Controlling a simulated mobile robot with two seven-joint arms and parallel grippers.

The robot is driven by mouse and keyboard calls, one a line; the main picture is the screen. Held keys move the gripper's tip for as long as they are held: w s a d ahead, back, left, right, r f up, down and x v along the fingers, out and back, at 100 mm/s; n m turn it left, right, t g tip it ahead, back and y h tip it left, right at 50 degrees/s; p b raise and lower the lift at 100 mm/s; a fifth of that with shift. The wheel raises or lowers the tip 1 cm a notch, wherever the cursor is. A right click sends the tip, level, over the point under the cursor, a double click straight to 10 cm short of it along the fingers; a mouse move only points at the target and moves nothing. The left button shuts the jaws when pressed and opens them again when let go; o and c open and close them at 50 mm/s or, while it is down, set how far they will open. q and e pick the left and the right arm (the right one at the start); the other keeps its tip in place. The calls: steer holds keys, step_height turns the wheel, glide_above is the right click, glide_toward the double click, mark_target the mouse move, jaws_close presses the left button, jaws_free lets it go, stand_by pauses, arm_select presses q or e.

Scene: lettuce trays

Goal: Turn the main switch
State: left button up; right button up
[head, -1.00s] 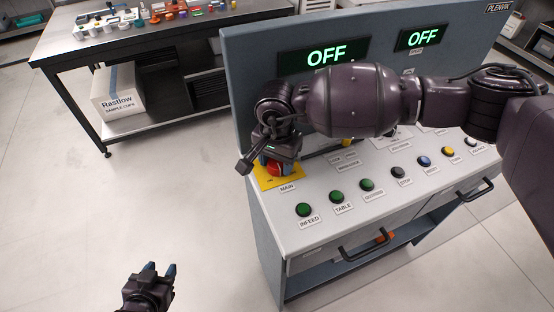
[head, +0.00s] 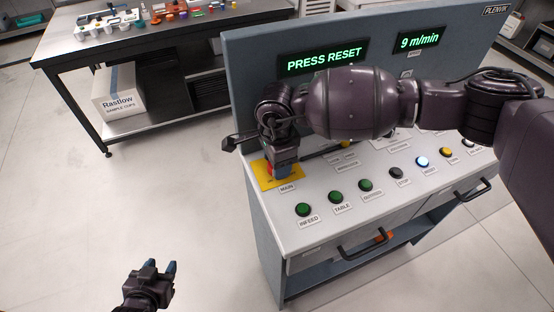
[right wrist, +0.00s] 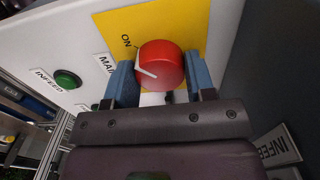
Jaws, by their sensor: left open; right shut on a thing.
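The main switch (right wrist: 162,64) is a red round knob on a yellow plate (right wrist: 120,22) in the right wrist view. Its white pointer mark lies toward the "ON" label. My right gripper (right wrist: 160,82) is shut on the knob, with one blue finger on each side. In the head view this gripper (head: 283,163) points down over the yellow plate (head: 266,180) at the panel's left end and mostly hides the knob. The left display (head: 325,60) reads "PRESS RESET" and the right display (head: 419,40) reads "9 m/min". My left gripper (head: 161,272) is open and empty over the floor.
Green buttons (head: 335,197) and a lit blue button (head: 422,162) are on the sloped panel. Drawer handles (head: 349,246) stick out in front. A dark table (head: 110,42) with small items stands behind at left. The floor at left is clear.

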stand_by(0.5)
steer(key=o, duration=0.9)
steer(key=shift+o, duration=0.2)
step_height(320, 180, up, 11)
steer(key=shift+s+f, duration=0.15)
